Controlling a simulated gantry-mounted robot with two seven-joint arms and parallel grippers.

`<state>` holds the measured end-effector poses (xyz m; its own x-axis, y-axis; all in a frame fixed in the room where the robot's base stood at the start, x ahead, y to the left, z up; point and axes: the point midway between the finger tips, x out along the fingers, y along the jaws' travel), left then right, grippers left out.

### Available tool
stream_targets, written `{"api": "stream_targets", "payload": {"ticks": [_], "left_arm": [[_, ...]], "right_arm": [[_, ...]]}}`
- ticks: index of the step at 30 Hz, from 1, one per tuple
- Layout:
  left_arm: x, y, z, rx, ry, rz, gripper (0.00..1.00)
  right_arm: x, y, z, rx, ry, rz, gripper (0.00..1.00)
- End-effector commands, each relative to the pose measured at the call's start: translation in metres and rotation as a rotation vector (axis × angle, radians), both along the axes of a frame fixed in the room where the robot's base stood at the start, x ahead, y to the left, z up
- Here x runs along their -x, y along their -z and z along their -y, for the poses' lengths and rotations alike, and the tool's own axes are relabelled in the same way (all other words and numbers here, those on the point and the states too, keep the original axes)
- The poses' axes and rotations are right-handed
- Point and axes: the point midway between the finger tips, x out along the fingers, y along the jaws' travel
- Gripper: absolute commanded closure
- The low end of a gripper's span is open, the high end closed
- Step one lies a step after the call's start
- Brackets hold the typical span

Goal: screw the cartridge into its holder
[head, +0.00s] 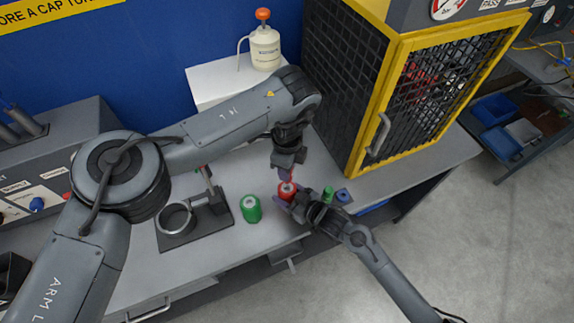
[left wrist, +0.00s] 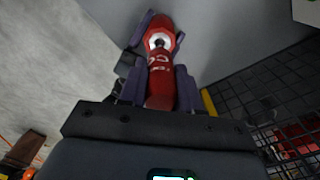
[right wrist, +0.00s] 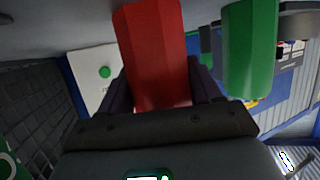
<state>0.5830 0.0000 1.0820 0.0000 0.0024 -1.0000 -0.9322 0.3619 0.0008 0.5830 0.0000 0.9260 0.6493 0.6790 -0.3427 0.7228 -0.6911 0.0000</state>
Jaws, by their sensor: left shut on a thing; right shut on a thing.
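A red body with a white, dark-centred top (head: 287,188) is between the fingers of my right gripper (head: 290,199); I take it for the holder. Its red side (right wrist: 152,45) fills the middle of the right wrist view. My left gripper (head: 286,173) is just above it, pointing down. In the left wrist view a red cartridge with white lettering (left wrist: 160,88) is between the left gripper's purple fingers (left wrist: 161,88), in line with the white-topped end (left wrist: 158,41). I cannot tell whether cartridge and holder touch or are threaded. The left gripper mostly hides the cartridge in the head view.
A green cylinder (head: 251,209) stands left of my right gripper. A smaller green piece (head: 328,194) and a blue ring (head: 343,196) are on its right. A ring stand (head: 178,237) is further left. A yellow-framed mesh cage (head: 399,120) stands close behind; the bench edge is in front.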

Motion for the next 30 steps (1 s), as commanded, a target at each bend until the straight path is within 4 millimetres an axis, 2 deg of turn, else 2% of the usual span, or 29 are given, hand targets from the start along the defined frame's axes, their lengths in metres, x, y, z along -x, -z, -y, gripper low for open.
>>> {"api": "stream_targets", "payload": {"ticks": [3, 20, 30], "left_arm": [[0.0, 0.009, 0.0, -0.001, 0.0, 0.001, 1.0], [0.0, 0.011, 0.0, -0.001, 0.0, 0.001, 1.0], [0.0, 0.026, 0.0, 0.0, 0.0, 0.0, 1.0]], "right_arm": [[0.0, 0.0, 0.0, 0.0, 0.0, 0.0, 0.91], [0.0, 0.0, 0.0, 0.0, 0.0, 0.0, 0.91], [0.0, 0.0, 0.0, 0.001, 0.0, -0.001, 0.91]]}}
